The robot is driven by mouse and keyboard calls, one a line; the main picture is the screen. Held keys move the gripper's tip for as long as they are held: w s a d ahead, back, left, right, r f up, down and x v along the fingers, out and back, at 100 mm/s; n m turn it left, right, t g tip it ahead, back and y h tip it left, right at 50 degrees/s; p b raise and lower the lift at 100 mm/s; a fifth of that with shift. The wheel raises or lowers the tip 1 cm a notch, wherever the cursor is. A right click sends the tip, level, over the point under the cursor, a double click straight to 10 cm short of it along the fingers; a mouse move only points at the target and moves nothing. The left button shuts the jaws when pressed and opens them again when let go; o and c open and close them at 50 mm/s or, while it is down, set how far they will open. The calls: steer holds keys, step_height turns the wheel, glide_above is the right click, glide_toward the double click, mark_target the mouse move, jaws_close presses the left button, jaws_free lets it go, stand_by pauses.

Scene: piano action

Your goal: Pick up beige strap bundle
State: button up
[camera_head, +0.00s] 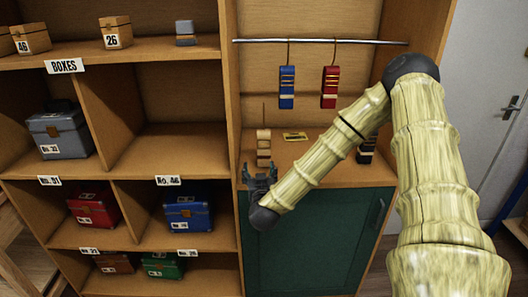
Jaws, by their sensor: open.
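The beige strap bundle (264,144) stands upright on the wooden shelf surface below the rail, near its left side. It has pale and brown bands, and its lower end lies close to my gripper in the picture. My gripper (259,168) is open, with its dark fingers pointing up just below the bundle. I see nothing between the fingers. I cannot tell whether they touch the bundle.
A blue bundle (287,87) and a red bundle (330,87) hang from the metal rail (365,41). A dark bundle (366,152) is partly hidden behind my arm. A green cabinet door (310,245) is below; box shelves stand left.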

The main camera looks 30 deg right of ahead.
mark_target(264, 148)
steer(key=d+r, duration=0.1)
steer(key=d+r+m+h, duration=0.1)
steer(key=shift+w+d+r+h, duration=0.15)
steer(key=shift+w+d+h, duration=0.15)
steer(key=shift+w+d, duration=0.1)
steer(key=p+x, duration=0.1)
steer(key=x, duration=0.3)
steer(key=shift+w, duration=0.1)
steer(key=shift+r+p+x, duration=0.15)
steer(key=shift+p+x, duration=0.35)
steer(key=shift+x, duration=0.65)
steer(key=shift+r+p+x, duration=0.1)
steer(key=shift+p+x, duration=0.4)
steer(key=shift+x, duration=0.65)
steer(key=shift+w+d+f, duration=0.1)
steer(key=shift+w+d, duration=0.25)
steer(key=shift+w, duration=0.2)
steer(key=c, duration=1.2)
